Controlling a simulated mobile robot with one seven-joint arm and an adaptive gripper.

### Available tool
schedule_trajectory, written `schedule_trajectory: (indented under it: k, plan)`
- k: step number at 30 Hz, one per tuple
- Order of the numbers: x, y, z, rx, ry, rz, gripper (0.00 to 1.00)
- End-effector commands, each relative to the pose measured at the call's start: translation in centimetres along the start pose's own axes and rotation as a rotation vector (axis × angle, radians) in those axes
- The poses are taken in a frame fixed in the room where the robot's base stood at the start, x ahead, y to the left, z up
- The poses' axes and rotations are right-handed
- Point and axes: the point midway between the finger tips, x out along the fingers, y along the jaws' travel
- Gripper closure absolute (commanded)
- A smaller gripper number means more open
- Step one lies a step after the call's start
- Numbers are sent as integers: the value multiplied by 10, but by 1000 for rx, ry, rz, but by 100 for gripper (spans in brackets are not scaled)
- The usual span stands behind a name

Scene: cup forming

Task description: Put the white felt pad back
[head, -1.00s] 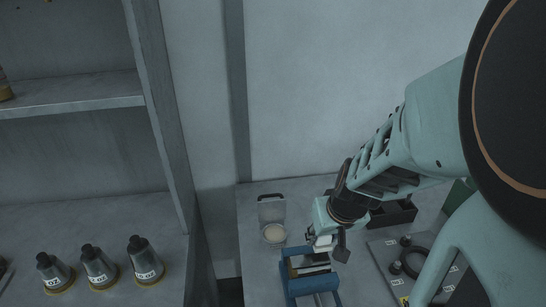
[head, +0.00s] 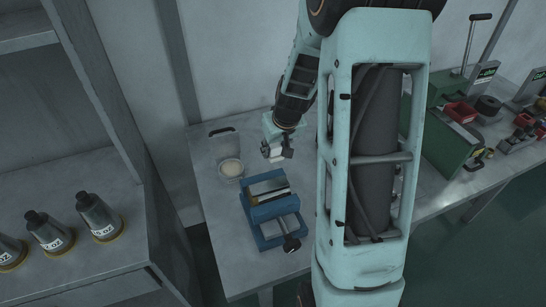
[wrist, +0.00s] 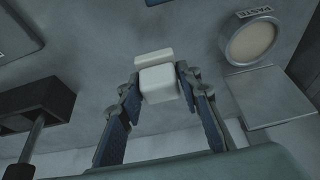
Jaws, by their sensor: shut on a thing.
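The white felt pad (wrist: 158,82) is a small white block between my fingertips in the wrist view, with a paler slab-like part on its far side. My gripper (wrist: 157,88) is shut on it. In the head view my gripper (head: 276,151) holds the white pad (head: 278,156) above the bench, behind the blue vise and right of the round paste dish. I cannot tell exactly how high the pad is above the bench top. The pad's place is not clearly marked in these views.
The paste dish (wrist: 250,42) sits beside a flat grey plate (wrist: 270,97). A blue vise (head: 262,212) stands at the bench front. A dark box with a handle (wrist: 36,106) is at left in the wrist view. Cone-shaped weights (head: 97,215) stand on the left shelf.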

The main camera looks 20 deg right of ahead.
Motion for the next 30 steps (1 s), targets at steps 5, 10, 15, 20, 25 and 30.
schedule_trajectory:
  k: [5, 10, 15, 20, 25, 30]
  plan:
    - [13, 2, -3, 0, 0, 0, 91]
    - [38, 3, 6, 2, 0, 0, 91]
    - [42, 3, 8, 1, 1, 0, 91]
    - [41, 3, 7, 1, 1, 0, 91]
    - [46, 3, 10, 1, 1, 0, 91]
    - [44, 3, 9, 1, 0, 0, 51]
